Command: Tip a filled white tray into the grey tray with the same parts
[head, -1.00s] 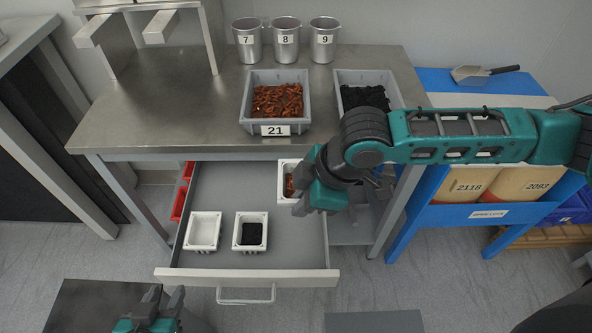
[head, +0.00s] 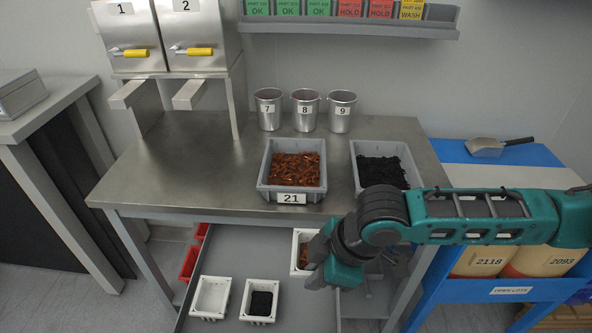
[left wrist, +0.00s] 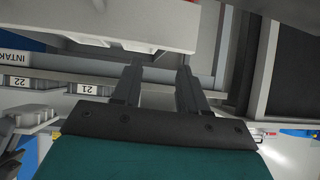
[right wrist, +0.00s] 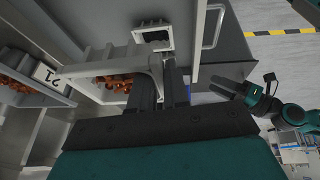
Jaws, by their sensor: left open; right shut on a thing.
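A white tray with orange-brown parts (head: 295,255) is in the open drawer, partly hidden by my right gripper (head: 318,262). The right gripper is shut on this tray's edge; the right wrist view shows the fingers (right wrist: 160,78) at its wall. On the bench, the grey tray labelled 21 (head: 264,182) holds similar orange-brown parts. The grey tray to its right (head: 356,176) holds black parts; my arm hides its front. In the drawer are an empty white tray (head: 211,296) and a white tray with black parts (head: 257,319). My left gripper (left wrist: 160,70) is open and empty.
Metal cups 7, 8 and 9 (head: 304,112) stand behind the grey trays. Dispensers 1 and 2 (head: 165,40) are at the back left. A scoop (head: 486,147) lies on the blue stand at right. The bench's left front (head: 190,180) is clear.

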